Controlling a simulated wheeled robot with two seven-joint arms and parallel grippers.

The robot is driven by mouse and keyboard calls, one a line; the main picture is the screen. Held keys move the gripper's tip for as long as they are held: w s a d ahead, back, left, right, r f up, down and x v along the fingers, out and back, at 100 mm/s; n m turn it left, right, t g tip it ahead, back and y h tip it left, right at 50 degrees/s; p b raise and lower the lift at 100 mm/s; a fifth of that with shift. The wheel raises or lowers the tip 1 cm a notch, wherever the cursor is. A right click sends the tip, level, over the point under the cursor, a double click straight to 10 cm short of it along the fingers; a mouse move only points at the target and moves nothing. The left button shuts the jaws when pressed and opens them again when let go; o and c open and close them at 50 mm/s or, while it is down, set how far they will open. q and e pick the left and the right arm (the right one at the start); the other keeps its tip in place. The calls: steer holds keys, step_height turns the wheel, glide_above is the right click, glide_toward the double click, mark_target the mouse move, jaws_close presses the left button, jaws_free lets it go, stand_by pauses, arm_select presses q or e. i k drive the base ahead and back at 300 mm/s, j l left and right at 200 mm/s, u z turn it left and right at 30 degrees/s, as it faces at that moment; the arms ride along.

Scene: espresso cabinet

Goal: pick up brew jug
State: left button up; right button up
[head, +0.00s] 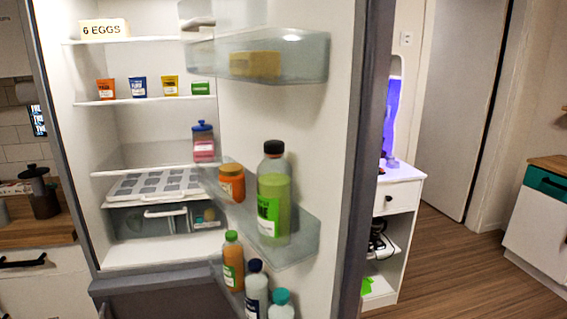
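Neither of my grippers shows in the head view. I cannot pick out a brew jug for certain.
An open fridge fills the middle, its door (345,160) swung toward me with several bottles in its racks. Yogurt cups and an egg box (105,29) are on the shelves. The wooden floor (460,265) at the right is clear, before a white-and-teal cabinet (537,215).

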mark_target(42, 196)
steer(key=k+u, duration=0.2)
steer(key=u, duration=0.25)
steer(key=k+j+u, duration=0.1)
steer(key=u, duration=0.35)
steer(key=k+j+u, duration=0.15)
steer(key=u, duration=0.25)
steer(key=i+l+u, duration=0.1)
steer(key=l, duration=0.65)
steer(key=i+l, duration=0.2)
steer(key=l, duration=0.55)
steer(key=i+l+u, duration=0.15)
steer(key=l, duration=0.6)
steer(key=l+u, duration=0.1)
steer(key=l, duration=0.7)
steer(key=j+z, duration=0.15)
steer(key=j, duration=0.35)
steer(key=k+j+z, duration=0.2)
steer(key=j, duration=0.3)
steer(key=i+j+z, duration=0.15)
steer(key=j+z, duration=0.3)
steer(key=j, duration=0.15)
steer(key=j+z, duration=0.5)
steer(key=j, duration=0.15)
steer(key=j+z, duration=0.45)
steer(key=j, duration=0.2)
steer(key=j+z, duration=0.15)
steer(key=j, duration=1.25)
steer(key=j+z, duration=0.15)
steer(key=j, duration=2.5)
